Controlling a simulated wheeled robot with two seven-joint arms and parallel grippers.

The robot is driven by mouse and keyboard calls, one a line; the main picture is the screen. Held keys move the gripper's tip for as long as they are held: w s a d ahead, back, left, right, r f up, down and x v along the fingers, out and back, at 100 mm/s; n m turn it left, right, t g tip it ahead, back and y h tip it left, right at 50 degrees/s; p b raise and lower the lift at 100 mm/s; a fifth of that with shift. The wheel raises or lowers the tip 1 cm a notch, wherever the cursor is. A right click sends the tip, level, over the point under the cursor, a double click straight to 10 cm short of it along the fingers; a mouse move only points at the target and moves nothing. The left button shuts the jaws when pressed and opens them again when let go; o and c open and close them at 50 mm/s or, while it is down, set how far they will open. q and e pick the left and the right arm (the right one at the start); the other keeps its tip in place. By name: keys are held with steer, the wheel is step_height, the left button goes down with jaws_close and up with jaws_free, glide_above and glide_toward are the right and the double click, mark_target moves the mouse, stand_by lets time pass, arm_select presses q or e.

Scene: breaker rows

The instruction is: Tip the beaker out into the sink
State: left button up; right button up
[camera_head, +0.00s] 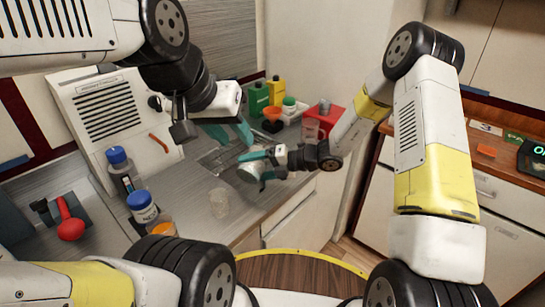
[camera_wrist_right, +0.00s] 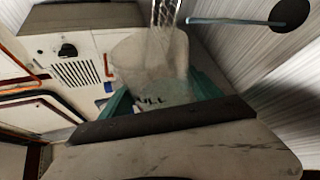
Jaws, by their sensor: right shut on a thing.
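In the head view my right gripper (camera_head: 262,164) is shut on the beaker (camera_head: 248,173), a pale see-through cup held tilted above the counter. In the right wrist view the beaker (camera_wrist_right: 150,65) sits between the teal fingers, with dark lettering low on its side. A clear streaky column (camera_wrist_right: 164,18) overlaps its mouth; I cannot tell if it is liquid. A dark ridged area (camera_head: 218,158), apparently the sink, lies just left of the beaker. My left gripper (camera_head: 230,132) is above it, its teal fingers apart and apparently empty.
A clear cup (camera_head: 219,203) stands on the counter in front. Blue-capped bottles (camera_head: 143,206) and a white vented unit (camera_head: 108,112) are at left. Green and yellow bottles (camera_head: 277,91) and a red box (camera_head: 323,117) stand at the back. A red-knobbed item (camera_head: 70,228) is far left.

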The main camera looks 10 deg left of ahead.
steer(key=shift+w+d+r+m+g, duration=0.2)
steer(key=shift+w+r+m+g, duration=0.2)
steer(key=shift+w+r+m, duration=0.15)
stand_by(0.9)
steer(key=shift+w+d+f+m+g+y+p, duration=0.1)
steer(key=shift+w+f+m+g+y+p, duration=0.25)
steer(key=shift+m, duration=0.2)
stand_by(0.9)
stand_by(0.4)
